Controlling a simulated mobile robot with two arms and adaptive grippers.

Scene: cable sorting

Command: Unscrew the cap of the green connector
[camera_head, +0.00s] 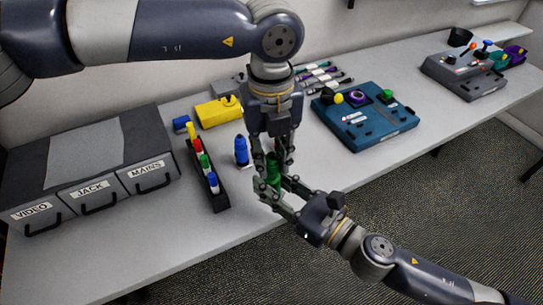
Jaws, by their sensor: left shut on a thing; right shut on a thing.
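The green connector (273,171) stands upright between my two grippers, above the table, near the middle of the head view. My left gripper (272,162) points down from above and is shut on its upper part. My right gripper (274,189) comes in from the lower right and is shut on its lower part. The fingers hide much of the connector, so the seam between cap and body cannot be made out.
A black rack (219,199) with several coloured connectors stands at left, a blue connector (241,151) beside it. A drawer cabinet (90,146) fills the table's left. A blue panel box (372,133) lies to the right, a grey control box (457,82) further back. The front table edge is clear.

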